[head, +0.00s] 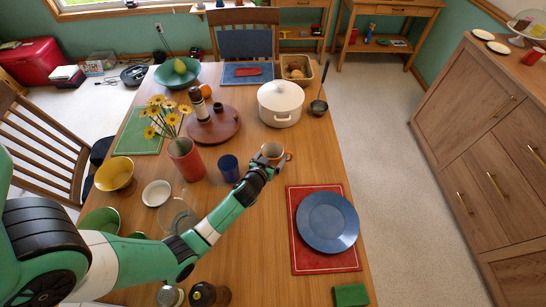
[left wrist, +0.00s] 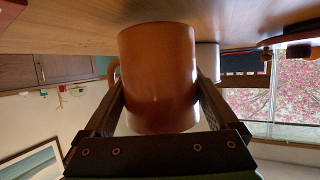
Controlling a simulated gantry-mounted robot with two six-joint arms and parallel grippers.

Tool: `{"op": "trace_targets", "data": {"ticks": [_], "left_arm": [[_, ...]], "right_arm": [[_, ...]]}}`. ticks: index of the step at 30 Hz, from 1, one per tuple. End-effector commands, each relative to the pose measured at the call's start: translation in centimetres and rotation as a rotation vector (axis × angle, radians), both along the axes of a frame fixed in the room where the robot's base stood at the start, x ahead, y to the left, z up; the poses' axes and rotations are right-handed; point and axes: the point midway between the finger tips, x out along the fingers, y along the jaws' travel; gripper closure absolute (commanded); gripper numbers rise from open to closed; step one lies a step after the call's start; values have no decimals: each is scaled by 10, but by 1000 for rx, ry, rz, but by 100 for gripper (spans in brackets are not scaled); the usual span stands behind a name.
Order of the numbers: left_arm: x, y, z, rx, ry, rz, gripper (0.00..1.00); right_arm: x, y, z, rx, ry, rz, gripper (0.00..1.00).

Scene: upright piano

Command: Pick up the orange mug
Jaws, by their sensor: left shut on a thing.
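The orange mug (head: 273,150) stands on the wooden table, past the middle of the table's length from my side, with its handle toward the right in the head view. My left gripper (head: 264,163) reaches it from the near side. In the left wrist view the mug (left wrist: 158,75) fills the space between the two fingers (left wrist: 160,105), which are shut on its sides. The handle shows at the left there. I cannot tell whether the mug's base touches the table. My right gripper is not in view.
A blue cup (head: 229,168) stands just left of my left gripper. A white pot (head: 281,104) is behind the mug, and a red vase with flowers (head: 186,160) is further left. A blue plate (head: 327,222) lies on a red mat at the right.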

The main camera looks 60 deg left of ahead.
Motion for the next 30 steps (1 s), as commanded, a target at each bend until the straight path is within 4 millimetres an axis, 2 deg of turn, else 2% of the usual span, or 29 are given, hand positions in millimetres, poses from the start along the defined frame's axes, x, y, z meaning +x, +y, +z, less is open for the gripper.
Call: {"op": "trace_targets", "data": {"ticks": [1, 2, 9, 12, 18, 23, 30], "left_arm": [[1, 0, 17, 1, -6, 0, 84], [0, 0, 23, 2, -4, -1, 84], [-51, -23, 86, 1, -3, 1, 84], [-80, -36, 92, -2, 1, 1, 84], [-116, -53, 108, -1, -1, 0, 84], [-127, -57, 113, 1, -1, 0, 84], [-127, -58, 113, 2, -2, -1, 84]], "right_arm": [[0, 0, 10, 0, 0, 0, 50], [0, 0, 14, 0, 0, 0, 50], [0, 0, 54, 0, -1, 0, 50], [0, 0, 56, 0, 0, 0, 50], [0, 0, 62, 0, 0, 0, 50], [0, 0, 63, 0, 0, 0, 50], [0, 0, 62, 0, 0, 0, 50]]}}
